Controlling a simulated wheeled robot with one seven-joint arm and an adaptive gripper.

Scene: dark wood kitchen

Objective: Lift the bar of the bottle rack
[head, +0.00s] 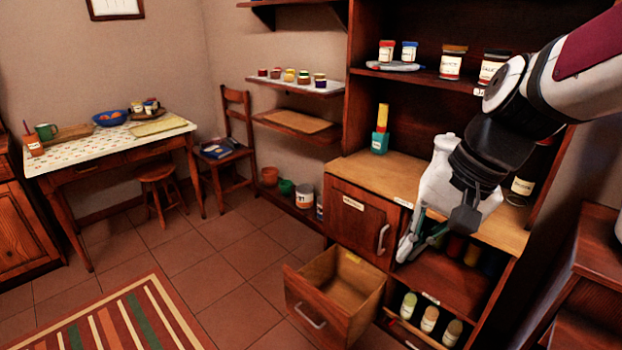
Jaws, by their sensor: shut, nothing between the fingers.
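The bottle rack is the low bay of the wooden cabinet, at the lower right in the head view. Several bottles with pale labels stand in it, among them a green-topped bottle (408,305). A thin pale bar (414,334) runs along the front of the bottles, low down. My gripper (407,252) is shut and empty. It points down in front of the cabinet, above and apart from the bar. The arm comes in from the upper right and covers part of the counter and the shelf behind it.
A dark wooden step-like unit (590,275) stands at the right. The tiled floor (240,255) is clear beyond the striped rug (125,320).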

